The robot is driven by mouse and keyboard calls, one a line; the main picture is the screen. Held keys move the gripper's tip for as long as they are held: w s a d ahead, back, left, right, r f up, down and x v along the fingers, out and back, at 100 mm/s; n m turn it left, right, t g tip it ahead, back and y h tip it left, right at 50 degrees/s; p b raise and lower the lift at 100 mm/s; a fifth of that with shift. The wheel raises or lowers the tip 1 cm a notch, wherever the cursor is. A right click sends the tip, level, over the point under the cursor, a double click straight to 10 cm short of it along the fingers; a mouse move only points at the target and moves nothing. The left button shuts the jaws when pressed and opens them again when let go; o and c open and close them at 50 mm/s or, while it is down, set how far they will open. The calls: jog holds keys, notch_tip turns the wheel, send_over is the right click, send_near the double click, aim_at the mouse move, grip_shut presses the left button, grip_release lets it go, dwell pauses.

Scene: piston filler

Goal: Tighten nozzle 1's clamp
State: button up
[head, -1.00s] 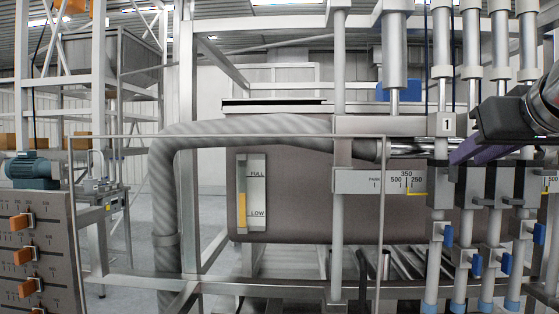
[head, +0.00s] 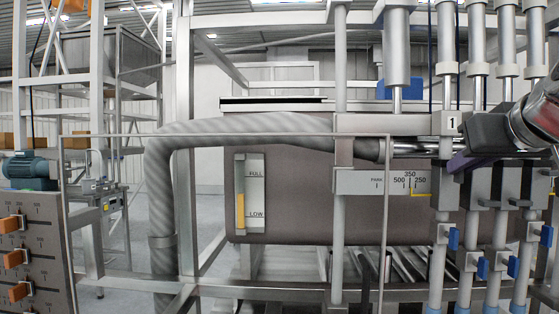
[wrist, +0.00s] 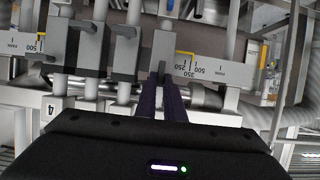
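Nozzle 1 is the leftmost pipe under the plate marked 1 (head: 451,122) in the head view. Its grey clamp block (head: 450,187) sits beside the scale, and a blue lever (head: 453,238) hangs lower on the pipe. My gripper (head: 455,162) reaches in from the right, its purple fingers just above the block. In the wrist view, which is upside down, my two fingers (wrist: 160,88) lie nearly parallel with a narrow gap. Their tips are at the near edge of the end clamp block (wrist: 171,50), by its thin dark handle (wrist: 162,68). Whether they grip the handle is unclear.
The scale plate (head: 372,182) with PARK, 500, 350 and 250 marks is left of the block. Neighbouring nozzle blocks (head: 507,187) stand close on the right. A ribbed hose (head: 240,132) and a thin frame bar cross in front of the hopper (head: 300,185).

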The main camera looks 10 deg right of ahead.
grip_shut()
jog(key=shift+d, duration=0.1)
jog(key=m+t+y, duration=0.1)
jog(key=m, duration=0.2)
jog(key=d+f+m+t+y, duration=0.1)
jog(key=m+y, duration=0.1)
jog(key=m, duration=0.1)
jog(key=d+m+t+y, duration=0.1)
jog(key=m+y, duration=0.1)
jog(key=m, duration=0.2)
jog(key=shift+s+f+t, duration=0.3)
jog(key=shift+f+m+t+y, duration=0.2)
jog(key=shift+m+t, duration=0.15)
jog(key=shift+m, duration=0.55)
jog(key=shift+f+m+t+y, duration=0.1)
jog(key=shift+f+m+t, duration=0.2)
jog(key=shift+m, duration=0.6)
jog(key=o, duration=0.5)
grip_release()
jog(key=shift+r, duration=0.15)
